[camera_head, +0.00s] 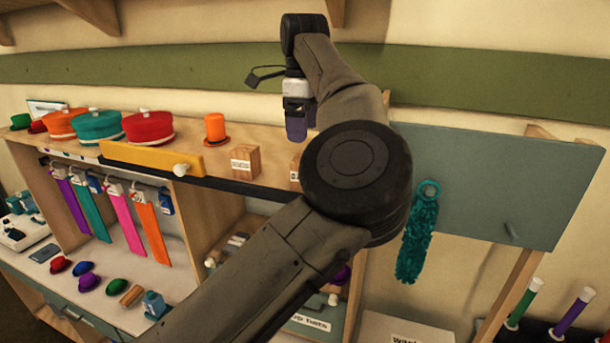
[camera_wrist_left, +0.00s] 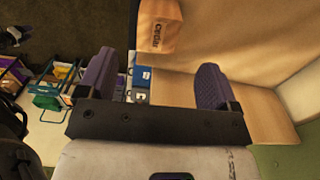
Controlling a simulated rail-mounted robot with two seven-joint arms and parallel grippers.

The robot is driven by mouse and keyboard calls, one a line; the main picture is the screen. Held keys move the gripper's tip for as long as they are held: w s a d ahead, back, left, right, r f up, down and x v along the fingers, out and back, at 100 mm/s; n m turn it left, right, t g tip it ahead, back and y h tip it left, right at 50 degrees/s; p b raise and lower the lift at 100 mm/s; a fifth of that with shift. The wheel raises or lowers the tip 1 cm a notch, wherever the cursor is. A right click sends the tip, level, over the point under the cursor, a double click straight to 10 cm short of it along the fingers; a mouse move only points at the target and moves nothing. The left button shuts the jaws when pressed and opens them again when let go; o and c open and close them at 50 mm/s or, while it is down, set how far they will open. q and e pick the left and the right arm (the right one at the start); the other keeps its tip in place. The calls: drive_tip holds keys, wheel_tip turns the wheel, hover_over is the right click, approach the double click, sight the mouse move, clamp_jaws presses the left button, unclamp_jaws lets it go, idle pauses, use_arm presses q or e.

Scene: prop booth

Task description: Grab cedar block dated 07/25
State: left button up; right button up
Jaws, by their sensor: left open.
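A small wooden block (camera_head: 245,161) with a white label stands on the top shelf in the head view. A second labelled wooden block (camera_head: 295,169) stands to its right, mostly hidden behind my left arm. No date is legible on either. In the left wrist view a wooden block (camera_wrist_left: 166,38) reads "Cedar" and sits on the shelf beyond the fingertips, apart from them; I cannot tell which of the two it is. My left gripper (camera_head: 297,120) hangs above the shelf near the second block. Its purple fingers (camera_wrist_left: 157,62) are spread and empty. My right gripper is not in view.
On the shelf (camera_head: 218,177), an orange top hat (camera_head: 215,129), several round hats and a yellow board (camera_head: 150,159) stand left of the blocks. A grey panel (camera_head: 480,180) with a teal duster (camera_head: 418,235) is at right. Coloured strips hang below.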

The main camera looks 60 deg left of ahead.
use_arm(q)
wheel_tip(320, 180, down, 5)
drive_tip(key=shift+r, duration=0.1)
drive_tip(key=f+p, duration=0.2)
drive_tip(key=f, duration=0.2)
drive_tip(key=shift+d, duration=0.2)
drive_tip(key=shift+f+p, duration=0.3)
drive_tip(key=shift+f, duration=0.4)
drive_tip(key=c, duration=1)
drive_tip(key=shift+c, duration=0.2)
drive_tip(key=shift+r, duration=0.15)
